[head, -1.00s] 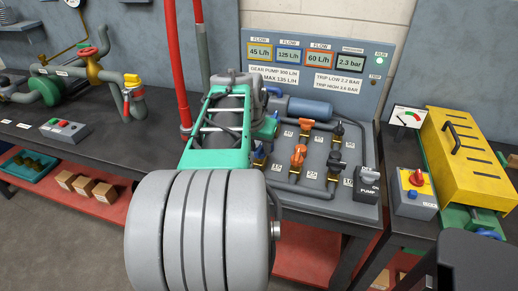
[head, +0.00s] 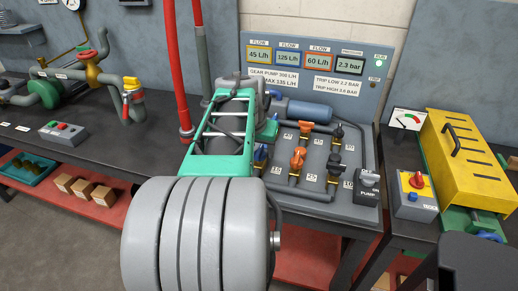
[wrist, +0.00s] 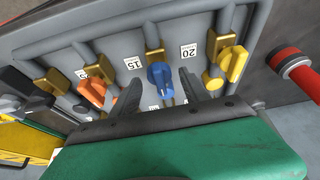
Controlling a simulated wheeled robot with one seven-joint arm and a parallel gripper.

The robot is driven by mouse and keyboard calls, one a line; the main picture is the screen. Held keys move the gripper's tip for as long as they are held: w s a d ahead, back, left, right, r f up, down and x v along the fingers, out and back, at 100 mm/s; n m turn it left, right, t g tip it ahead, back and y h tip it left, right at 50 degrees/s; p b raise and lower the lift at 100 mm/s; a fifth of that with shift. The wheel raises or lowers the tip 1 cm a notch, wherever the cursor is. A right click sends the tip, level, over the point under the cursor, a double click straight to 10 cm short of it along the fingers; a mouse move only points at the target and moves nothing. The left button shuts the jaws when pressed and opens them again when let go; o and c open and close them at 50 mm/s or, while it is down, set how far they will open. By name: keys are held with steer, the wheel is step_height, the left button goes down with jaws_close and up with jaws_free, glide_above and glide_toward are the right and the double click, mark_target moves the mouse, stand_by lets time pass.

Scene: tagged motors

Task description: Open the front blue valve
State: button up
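The front blue valve has a blue handle (wrist: 161,82) on a brass body, set on a grey pipe; it shows near the middle of the wrist view. In the head view its handle (head: 261,156) shows just right of my green arm link, partly hidden. My gripper (wrist: 160,86) is open, one dark finger on each side of the blue handle, with visible gaps to both. The fingertips are close to the handle; I cannot tell whether they reach past it. My arm hides the gripper in the head view.
An orange handle (wrist: 92,90) stands left of the blue one and a yellow handle (wrist: 232,64) right of it in the wrist view. The pump switch (head: 368,186) is at the panel's right. A red pipe (head: 176,70) rises behind my arm.

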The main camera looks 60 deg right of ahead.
steer(key=v, duration=0.7)
steer(key=shift+a+r+p, duration=0.2)
steer(key=shift+r+p, duration=0.15)
